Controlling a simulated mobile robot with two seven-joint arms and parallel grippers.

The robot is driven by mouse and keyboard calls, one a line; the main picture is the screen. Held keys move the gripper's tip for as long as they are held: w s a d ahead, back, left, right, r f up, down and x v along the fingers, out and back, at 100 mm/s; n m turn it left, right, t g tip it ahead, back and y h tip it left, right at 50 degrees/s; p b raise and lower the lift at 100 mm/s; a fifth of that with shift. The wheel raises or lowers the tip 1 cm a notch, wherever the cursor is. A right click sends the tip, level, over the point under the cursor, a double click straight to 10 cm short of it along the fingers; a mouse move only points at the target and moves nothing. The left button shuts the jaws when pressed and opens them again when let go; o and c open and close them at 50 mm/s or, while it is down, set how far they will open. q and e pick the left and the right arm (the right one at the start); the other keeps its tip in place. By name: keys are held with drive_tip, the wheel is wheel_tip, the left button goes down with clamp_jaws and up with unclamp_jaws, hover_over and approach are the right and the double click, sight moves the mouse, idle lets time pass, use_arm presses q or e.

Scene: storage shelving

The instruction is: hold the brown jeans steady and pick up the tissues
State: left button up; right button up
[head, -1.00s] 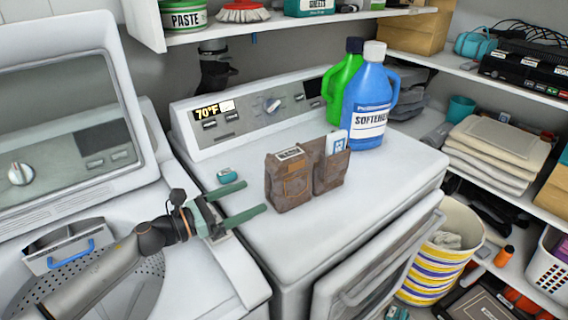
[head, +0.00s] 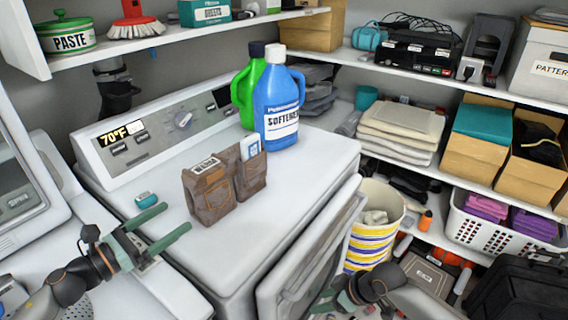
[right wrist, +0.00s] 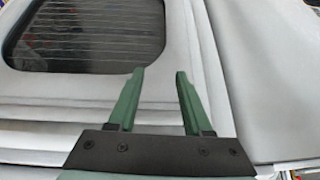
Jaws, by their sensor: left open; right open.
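The brown jeans (head: 212,201) stand folded upright on top of the white dryer, with pockets facing forward. A white and blue packet (head: 251,147), seemingly the tissues, sticks up out of the right pocket. A white label (head: 206,165) shows at the top left of the jeans. My left gripper (head: 178,216) is open, its fingers just left of the jeans and apparently not touching them. My right gripper (head: 326,300) is low at the bottom edge, in front of the dryer. In the right wrist view it is open and empty (right wrist: 160,72), facing the dryer front.
Blue softener (head: 278,110) and green (head: 246,88) jugs stand behind the jeans. A small teal item (head: 146,199) lies near my left fingers. A shelf (head: 200,33) overhangs the back. A striped basket (head: 374,222) stands right of the dryer door (head: 305,250).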

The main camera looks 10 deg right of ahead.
sight(213, 191)
drive_tip(key=w+d+r+n, duration=0.1)
drive_tip(key=w+d+r, duration=0.2)
drive_tip(key=w+r, duration=0.65)
use_arm(q)
drive_tip(key=shift+w+d, duration=0.3)
drive_tip(key=shift+d, duration=0.1)
drive_tip(key=x, duration=1.1)
drive_tip(key=shift+w+d, duration=0.15)
drive_tip(key=shift+d, duration=0.1)
use_arm(e)
drive_tip(key=w+a+r+t, duration=0.1)
drive_tip(key=w+a+r, duration=0.1)
drive_tip(key=r, duration=0.7)
drive_tip(key=w+a+r+t+y, duration=0.1)
drive_tip(key=a+r, duration=0.3)
drive_tip(key=r, duration=0.6)
drive_tip(key=w+a+r+m+t+y, duration=0.1)
drive_tip(key=w+a+r, duration=0.2)
drive_tip(key=r, duration=0.6)
drive_tip(key=shift+w+r, duration=0.35)
drive_tip(key=shift+w, duration=0.25)
drive_tip(key=shift+a, duration=0.1)
